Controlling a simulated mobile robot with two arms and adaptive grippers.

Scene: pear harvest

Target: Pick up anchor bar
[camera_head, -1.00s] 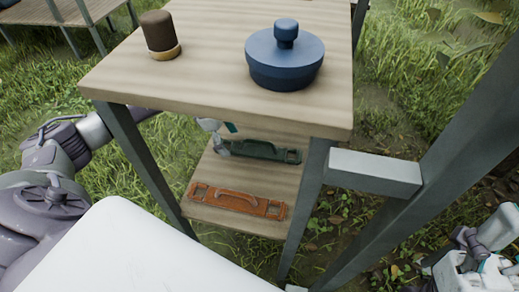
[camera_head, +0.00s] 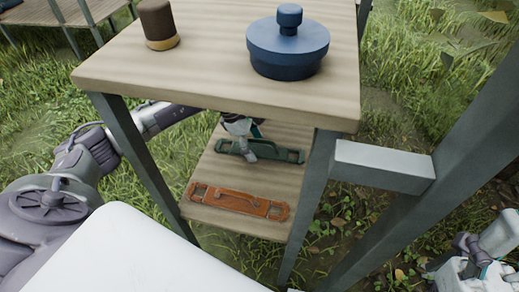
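Two bars with handles lie on the lower shelf (camera_head: 225,167) of the wooden stand: a green bar (camera_head: 290,155) at the back and an orange bar (camera_head: 235,202) in front. I cannot tell by looks which one is called the anchor bar. My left gripper (camera_head: 262,146) reaches in under the tabletop, and its fingers are at the middle of the green bar, over its handle. Part of the gripper is hidden by the tabletop, and whether its fingers are closed does not show. My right gripper (camera_head: 478,262) is partly visible at the lower right, away from the stand.
The tabletop (camera_head: 200,75) above the shelf carries a blue lidded pot (camera_head: 288,50) and a brown cylinder (camera_head: 158,22). Grey legs and a grey beam (camera_head: 384,168) stand close on the right. Grass surrounds the stand.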

